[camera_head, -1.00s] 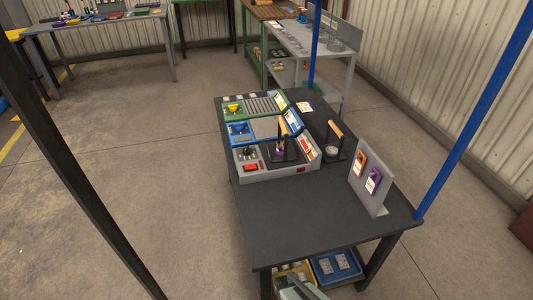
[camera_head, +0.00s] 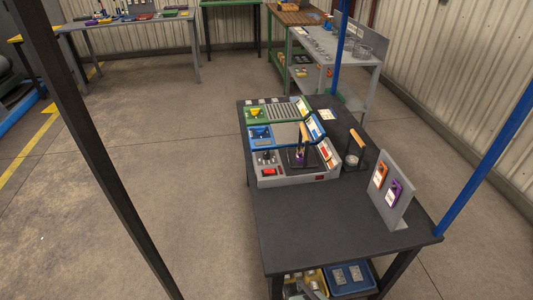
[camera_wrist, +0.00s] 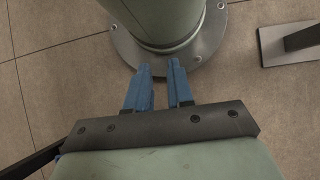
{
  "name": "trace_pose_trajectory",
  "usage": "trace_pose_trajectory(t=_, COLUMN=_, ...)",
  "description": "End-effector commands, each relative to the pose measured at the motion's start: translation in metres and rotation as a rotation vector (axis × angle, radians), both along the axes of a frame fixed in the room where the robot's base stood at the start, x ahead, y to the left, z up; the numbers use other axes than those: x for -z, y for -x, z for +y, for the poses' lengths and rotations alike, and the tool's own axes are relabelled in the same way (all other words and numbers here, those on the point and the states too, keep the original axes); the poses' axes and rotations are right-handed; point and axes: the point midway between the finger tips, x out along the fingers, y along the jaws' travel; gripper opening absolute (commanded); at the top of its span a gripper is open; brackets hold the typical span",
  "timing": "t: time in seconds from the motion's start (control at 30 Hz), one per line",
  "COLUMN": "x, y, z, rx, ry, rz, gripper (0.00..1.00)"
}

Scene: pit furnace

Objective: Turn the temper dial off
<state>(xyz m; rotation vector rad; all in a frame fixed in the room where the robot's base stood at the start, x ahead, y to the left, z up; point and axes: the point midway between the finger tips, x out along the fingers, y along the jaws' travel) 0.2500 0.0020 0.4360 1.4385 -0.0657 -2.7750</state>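Three stepped control units stand on the dark table (camera_head: 320,225) in the head view. The rear green unit (camera_head: 283,106) has a yellow knob (camera_head: 256,112), the middle blue unit (camera_head: 277,144) a blue knob (camera_head: 260,132), and the front grey unit (camera_head: 300,179) a dark knob (camera_head: 266,157) and a red switch (camera_head: 269,171). The labels are too small to read, so I cannot tell which is the temper dial. My gripper (camera_wrist: 160,66) shows in the wrist view, its blue fingers apart and empty, above the floor near my round base, away from the units.
A tool with a wooden handle (camera_head: 303,137) stands by the grey unit, and another holder (camera_head: 356,150) is to its right. An upright grey board (camera_head: 392,192) with orange and purple tags stands at the right edge. The table's front is clear. Blue posts rise nearby.

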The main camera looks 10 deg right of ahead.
Motion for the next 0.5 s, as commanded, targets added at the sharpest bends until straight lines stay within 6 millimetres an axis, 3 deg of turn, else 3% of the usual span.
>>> trace_pose_trajectory(t=0.07, x=-0.003, y=-0.002, z=0.004, rx=-0.006, ry=0.049, rz=0.022, gripper=0.3)
trace_pose_trajectory(t=0.4, x=-0.029, y=-0.008, z=0.022, rx=-0.004, ry=0.34, rz=0.084, gripper=0.62)
trace_pose_trajectory(t=0.5, x=-0.036, y=-0.011, z=0.027, rx=-0.002, ry=0.425, rz=0.083, gripper=0.63)
